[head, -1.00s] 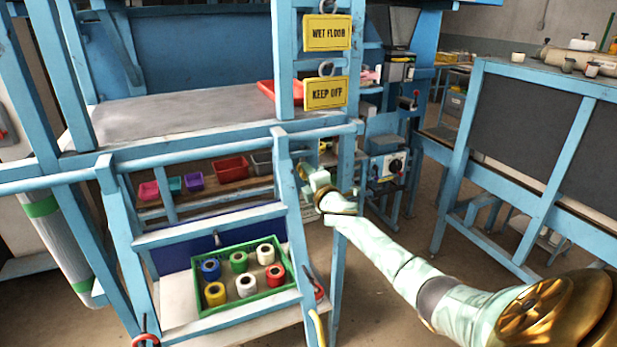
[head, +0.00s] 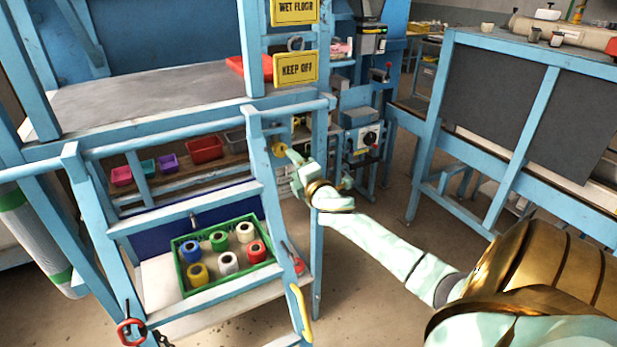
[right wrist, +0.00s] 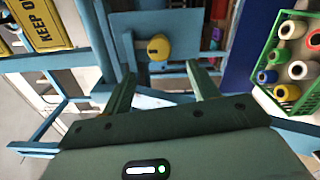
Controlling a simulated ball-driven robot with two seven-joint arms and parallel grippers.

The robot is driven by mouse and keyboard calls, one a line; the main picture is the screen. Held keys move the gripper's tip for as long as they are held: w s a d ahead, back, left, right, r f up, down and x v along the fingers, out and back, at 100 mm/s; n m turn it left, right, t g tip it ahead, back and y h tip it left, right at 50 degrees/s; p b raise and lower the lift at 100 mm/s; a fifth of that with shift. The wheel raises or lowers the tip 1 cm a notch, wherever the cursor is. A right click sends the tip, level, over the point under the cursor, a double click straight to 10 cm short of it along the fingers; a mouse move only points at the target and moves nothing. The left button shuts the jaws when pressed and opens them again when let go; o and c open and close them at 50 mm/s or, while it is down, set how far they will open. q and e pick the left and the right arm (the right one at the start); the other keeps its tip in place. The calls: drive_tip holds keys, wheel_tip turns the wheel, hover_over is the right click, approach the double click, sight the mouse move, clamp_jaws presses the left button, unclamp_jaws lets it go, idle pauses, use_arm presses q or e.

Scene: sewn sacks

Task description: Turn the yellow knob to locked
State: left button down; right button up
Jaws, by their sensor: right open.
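The yellow knob (right wrist: 159,47) is a round knob with a small dark mark, on a blue-grey plate (right wrist: 185,28) in the right wrist view. In the head view the knob (head: 279,149) shows small, just left of my right gripper (head: 294,157). In the wrist view my right gripper (right wrist: 162,70) is open, its two fingers spread either side of the knob's line, with nothing between them. The knob appears beyond the fingertips, apart from them. I cannot read which setting it is on. My left gripper is not in view.
Blue frame posts and a rail (head: 200,138) stand close to my right gripper. A green crate (head: 228,278) of several coloured spools sits low at left. Yellow signs (head: 296,70) hang above.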

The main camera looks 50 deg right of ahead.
drive_tip(key=v, duration=0.7)
drive_tip(key=shift+s, duration=0.3)
drive_tip(key=shift+a, duration=0.1)
drive_tip(key=s+a+f+m+g+y+b, duration=0.1)
drive_tip(key=s+f+m+g, duration=0.3)
drive_tip(key=f, duration=0.9)
drive_tip(key=s+a+f+m+g+b, duration=0.15)
drive_tip(key=s+f, duration=0.45)
drive_tip(key=f, duration=0.8)
drive_tip(key=s+f+m+g+y+b, duration=0.1)
drive_tip(key=s+f+m+g, duration=0.3)
drive_tip(key=f, duration=0.9)
drive_tip(key=s+a+f+m+g+y+b, duration=0.1)
drive_tip(key=s+a+f+g, duration=0.1)
drive_tip(key=s+a+f, duration=0.4)
drive_tip(key=s+a+f+m+g+y+b, duration=0.1)
drive_tip(key=s+a+f, duration=0.6)
drive_tip(key=s, duration=0.7)
drive_tip(key=s+a+f+m+g+y+b, duration=0.1)
drive_tip(key=s+a+f+g+b, duration=0.2)
drive_tip(key=s+a+f, duration=0.4)
drive_tip(key=s+f+g, duration=0.1)
drive_tip(key=s+f, duration=0.1)
drive_tip(key=s, duration=0.2)
drive_tip(key=shift+a+f+y, duration=0.15)
drive_tip(key=shift+y, duration=0.15)
